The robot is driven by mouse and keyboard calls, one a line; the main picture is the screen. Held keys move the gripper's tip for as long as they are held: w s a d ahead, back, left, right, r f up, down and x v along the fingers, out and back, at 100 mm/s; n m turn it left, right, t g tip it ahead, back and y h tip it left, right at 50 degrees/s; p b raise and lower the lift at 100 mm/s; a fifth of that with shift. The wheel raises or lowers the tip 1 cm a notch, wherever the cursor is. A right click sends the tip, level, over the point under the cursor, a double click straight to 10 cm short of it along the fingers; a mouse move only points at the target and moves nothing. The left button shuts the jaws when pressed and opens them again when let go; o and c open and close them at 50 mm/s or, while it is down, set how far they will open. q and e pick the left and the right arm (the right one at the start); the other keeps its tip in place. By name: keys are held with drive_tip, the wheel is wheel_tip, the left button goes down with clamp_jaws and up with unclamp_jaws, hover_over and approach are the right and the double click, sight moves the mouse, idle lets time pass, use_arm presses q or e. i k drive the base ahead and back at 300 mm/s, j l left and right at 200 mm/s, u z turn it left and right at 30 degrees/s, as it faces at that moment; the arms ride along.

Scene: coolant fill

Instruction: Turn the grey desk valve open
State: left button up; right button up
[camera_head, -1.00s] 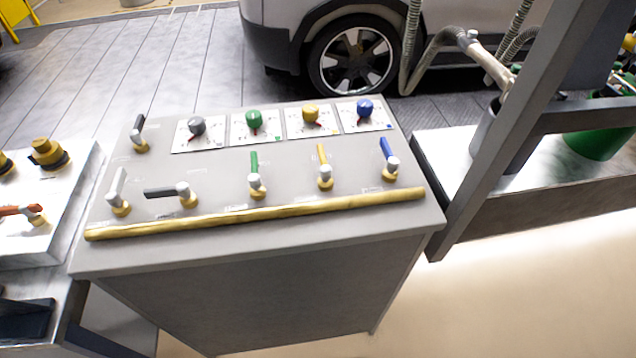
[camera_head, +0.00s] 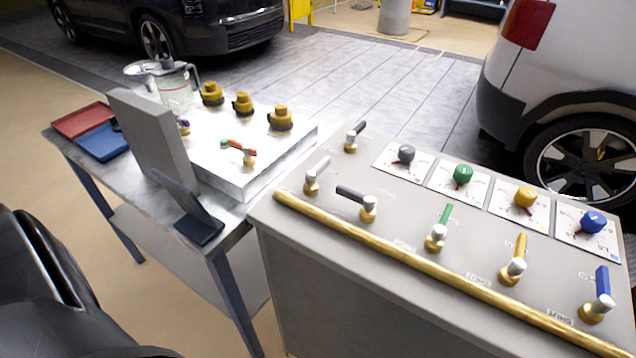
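The sloped grey desk (camera_head: 330,250) fills the right half of the view. Its front row has a dark grey lever valve (camera_head: 357,199) on a brass base, with its handle pointing left, crosswise to the green, yellow and blue levers. A light grey lever valve (camera_head: 315,176) stands left of it, handle pointing away. Another dark grey lever valve (camera_head: 354,138) stands at the desk's back left corner, handle pointing away. I cannot tell which of these grey ones is the task's valve. A grey knob (camera_head: 406,153) sits on a white dial plate. Neither gripper shows.
Green (camera_head: 440,228), yellow (camera_head: 517,260) and blue (camera_head: 598,296) lever valves stand along the desk, behind a brass rail (camera_head: 430,268). At left, a metal table (camera_head: 229,228) holds a white panel, an upright grey board, a dark stand, jugs and trays. Cars stand behind.

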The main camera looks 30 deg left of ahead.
sight(368, 201)
drive_tip(key=u, duration=0.8)
